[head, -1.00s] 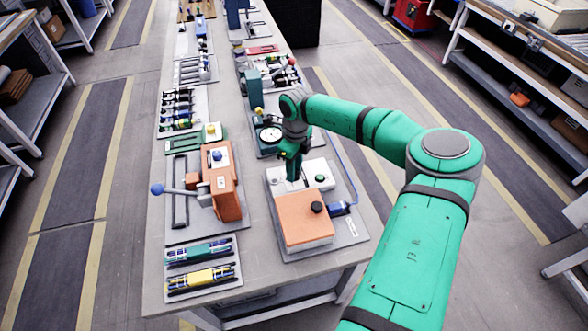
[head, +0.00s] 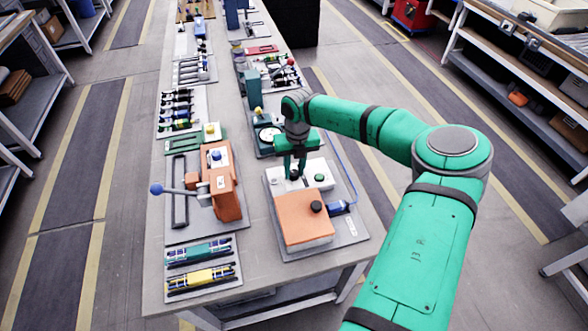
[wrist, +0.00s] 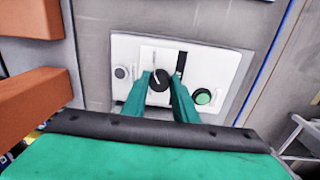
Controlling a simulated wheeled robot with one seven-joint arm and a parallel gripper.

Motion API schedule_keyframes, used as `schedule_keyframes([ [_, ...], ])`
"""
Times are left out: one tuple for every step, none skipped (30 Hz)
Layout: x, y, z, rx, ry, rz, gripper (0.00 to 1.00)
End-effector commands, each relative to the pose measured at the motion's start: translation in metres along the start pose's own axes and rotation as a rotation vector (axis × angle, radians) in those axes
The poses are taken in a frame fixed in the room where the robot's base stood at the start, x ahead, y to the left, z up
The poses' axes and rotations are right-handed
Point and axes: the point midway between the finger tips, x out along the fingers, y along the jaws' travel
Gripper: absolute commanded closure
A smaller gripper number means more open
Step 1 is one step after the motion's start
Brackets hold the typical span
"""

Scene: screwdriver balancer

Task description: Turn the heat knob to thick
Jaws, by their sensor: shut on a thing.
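The heat knob (wrist: 158,82) is a round black knob with a pale pointer line on a white control panel (wrist: 136,46). In the wrist view it sits between the two green fingers of my gripper (wrist: 161,84), which is shut on it. The pointer leans slightly left of straight up in that view. No thickness label is readable. In the head view my gripper (head: 295,173) reaches down to the white panel (head: 311,168), and the fingers mostly hide the knob.
A green button (wrist: 203,96) is right of the knob, beyond a dark slot (wrist: 181,63); a grey round control (wrist: 120,72) is left. In the head view an orange block (head: 300,222) with a black knob stands in front. An orange lever press (head: 222,185) stands left.

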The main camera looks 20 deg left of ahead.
Motion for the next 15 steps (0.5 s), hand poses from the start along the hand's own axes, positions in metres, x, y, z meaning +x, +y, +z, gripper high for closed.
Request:
schedule_keyframes([
  [-0.001, -0.0003, 0.0002, 0.016, -0.001, -0.002, 0.97],
  [-0.001, -0.0001, 0.0002, 0.024, -0.001, -0.002, 0.97],
  [-0.001, 0.0003, 0.0001, 0.034, -0.001, -0.002, 0.97],
  [-0.001, 0.0005, 0.0001, 0.041, -0.001, -0.002, 0.97],
  [-0.001, 0.0006, 0.0, 0.046, -0.001, -0.002, 0.97],
  [-0.0009, 0.0008, 0.0, 0.052, -0.001, -0.002, 0.97],
  [-0.0009, 0.001, -0.0001, 0.055, -0.001, -0.002, 0.97],
  [-0.0009, 0.0011, -0.0002, 0.059, -0.001, -0.002, 0.97],
  [-0.0009, 0.0012, -0.0002, 0.062, 0.0, -0.002, 0.97],
  [-0.0008, 0.0012, -0.0003, 0.064, 0.0, -0.002, 0.97],
  [-0.0008, 0.0013, -0.0004, 0.065, 0.0, -0.001, 0.97],
  [-0.0008, 0.0014, -0.0005, 0.066, 0.0, -0.001, 0.97],
  [-0.0008, 0.0014, -0.0005, 0.066, 0.0, -0.001, 0.97],
  [-0.0007, 0.0014, -0.0006, 0.066, 0.0, -0.001, 0.97],
  [-0.0007, 0.0014, -0.0007, 0.066, 0.0, -0.001, 0.97],
])
